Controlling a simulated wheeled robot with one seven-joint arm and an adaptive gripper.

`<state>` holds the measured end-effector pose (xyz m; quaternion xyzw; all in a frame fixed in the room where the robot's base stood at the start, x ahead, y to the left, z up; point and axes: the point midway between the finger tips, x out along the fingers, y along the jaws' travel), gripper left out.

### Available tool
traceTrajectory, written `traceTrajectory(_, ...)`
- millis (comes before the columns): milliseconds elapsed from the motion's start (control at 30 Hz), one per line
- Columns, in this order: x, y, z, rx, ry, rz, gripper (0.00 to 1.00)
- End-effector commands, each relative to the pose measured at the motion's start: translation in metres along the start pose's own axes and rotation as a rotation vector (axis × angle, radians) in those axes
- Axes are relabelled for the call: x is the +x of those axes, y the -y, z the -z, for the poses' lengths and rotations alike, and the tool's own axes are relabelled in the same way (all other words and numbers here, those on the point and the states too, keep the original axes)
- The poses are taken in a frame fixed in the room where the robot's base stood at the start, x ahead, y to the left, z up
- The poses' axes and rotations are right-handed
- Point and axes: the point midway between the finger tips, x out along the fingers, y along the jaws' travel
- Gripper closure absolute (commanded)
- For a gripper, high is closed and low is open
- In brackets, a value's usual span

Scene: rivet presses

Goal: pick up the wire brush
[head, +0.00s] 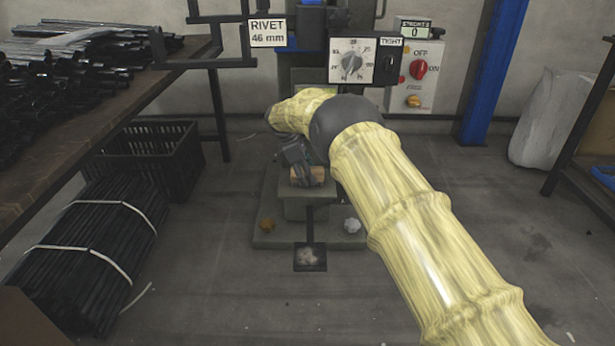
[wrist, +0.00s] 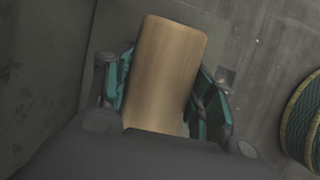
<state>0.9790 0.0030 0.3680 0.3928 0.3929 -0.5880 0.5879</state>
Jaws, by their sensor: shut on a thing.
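The wire brush shows as a light wooden block (wrist: 165,70) with rounded corners in the wrist view. My gripper (wrist: 163,95) has its teal-padded fingers on both sides of the wood and is shut on it. The brush's bristles are hidden. In the head view my gripper (head: 297,165) is at the front of the rivet press, and the wooden end of the brush (head: 307,177) shows below it, over the press's grey-green ledge (head: 308,196). I cannot tell whether the brush touches the ledge.
The press carries a dial box (head: 352,62) and a sign (head: 268,33). A foot pedal (head: 310,257) is on the floor in front. A black crate (head: 150,150) and bundled black rods (head: 85,240) lie left, beside a table of tubes (head: 60,115). A blue post (head: 492,75) stands right.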

Motion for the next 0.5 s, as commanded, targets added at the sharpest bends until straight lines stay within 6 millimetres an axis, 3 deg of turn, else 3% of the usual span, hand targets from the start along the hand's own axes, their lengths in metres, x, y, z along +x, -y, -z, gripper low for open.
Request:
traceTrajectory(100,0.0,0.0,0.0,0.001,0.0,-0.001,0.71)
traceTrajectory(500,-0.035,0.0,-0.014,0.0,0.0,0.0,0.71)
